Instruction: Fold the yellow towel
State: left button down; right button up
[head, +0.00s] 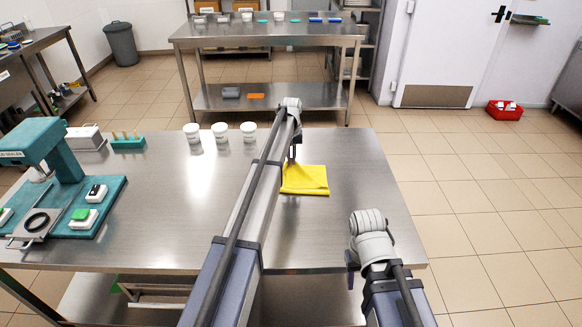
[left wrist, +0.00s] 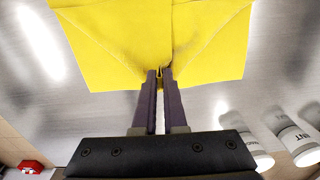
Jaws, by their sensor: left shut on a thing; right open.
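The yellow towel (head: 308,181) lies on the near steel table (head: 345,225), right of the table's middle. It looks folded, with layers showing at its edges. My left gripper (head: 293,158) is at the towel's far left edge. In the left wrist view its fingers (left wrist: 161,76) are close together on the edge of the towel (left wrist: 205,40), pinching a small bit of cloth, with creases running from there. My right gripper (head: 353,265) is near the table's front right edge, apart from the towel. Its fingers are mostly hidden by the wrist.
White cups (head: 220,132) stand at the far edge, left of the towel. A teal sealing machine (head: 45,150) and a teal board (head: 100,200) fill the left end. Bare table lies around the towel. Another steel table (head: 265,32) stands behind.

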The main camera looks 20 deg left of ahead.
pick_arm(q)
jog(key=w+f+b, duration=0.2)
jog(key=f, duration=0.1)
jog(key=shift+w+a+f, duration=0.2)
jog(key=shift+w+a, duration=0.15)
jog(key=shift+w, duration=0.05)
pick_arm(e)
notch_tip(320, 180, down, 4)
jog(key=shift+r, duration=0.25)
pick_arm(q)
grip_release()
dwell(0.5)
jog(key=shift+r, duration=0.15)
pick_arm(e)
jog(key=shift+r, duration=0.15)
pick_arm(q)
notch_tip(320, 180, up, 9)
jog(key=p, duration=0.8)
jog(key=shift+p, duration=0.4)
pick_arm(e)
notch_tip(320, 180, up, 9)
